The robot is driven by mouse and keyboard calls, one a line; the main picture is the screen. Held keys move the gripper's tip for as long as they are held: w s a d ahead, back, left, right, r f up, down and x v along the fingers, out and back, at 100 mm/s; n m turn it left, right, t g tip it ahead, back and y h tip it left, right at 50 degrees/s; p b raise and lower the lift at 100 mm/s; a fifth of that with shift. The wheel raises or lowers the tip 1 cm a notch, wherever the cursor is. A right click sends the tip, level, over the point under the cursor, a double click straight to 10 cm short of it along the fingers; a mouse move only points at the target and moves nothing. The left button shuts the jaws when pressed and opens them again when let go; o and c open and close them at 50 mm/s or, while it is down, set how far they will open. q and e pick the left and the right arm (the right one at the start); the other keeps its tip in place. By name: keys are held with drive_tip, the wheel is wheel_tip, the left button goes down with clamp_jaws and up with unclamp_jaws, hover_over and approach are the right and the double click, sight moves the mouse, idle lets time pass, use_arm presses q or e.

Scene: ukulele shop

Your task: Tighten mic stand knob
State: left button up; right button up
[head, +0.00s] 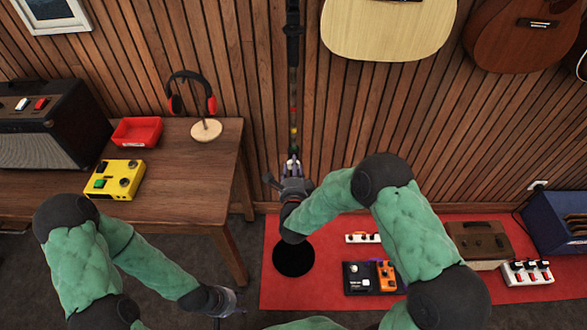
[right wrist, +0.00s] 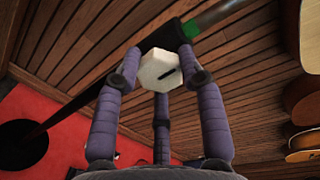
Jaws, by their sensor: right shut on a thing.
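The mic stand rises against the slatted wall, its pole (head: 294,85) marked with coloured bands and its round black base (head: 293,257) on the red rug. The white faceted knob (right wrist: 160,70) with a dark slot sits at the stand's black collar (right wrist: 172,37) in the right wrist view. My right gripper (head: 291,168) is at the pole, and its purple fingers (right wrist: 165,75) are shut on the knob from both sides. In the head view the gripper mostly hides the knob. My left gripper (head: 234,303) hangs low beside the table, away from the stand; its fingers are too small to read.
A wooden table (head: 200,160) at left carries an amplifier (head: 50,125), red tray (head: 137,132), yellow pedal (head: 115,179) and headphones on a stand (head: 205,128). Pedals (head: 370,277) and a brown case (head: 479,240) are on the red rug (head: 275,285). Guitars (head: 388,30) hang above right.

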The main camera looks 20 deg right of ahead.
drive_tip(key=shift+a+f, duration=0.1)
drive_tip(key=o, duration=1.2)
drive_tip(key=shift+c, duration=0.2)
drive_tip(key=v, duration=1.2)
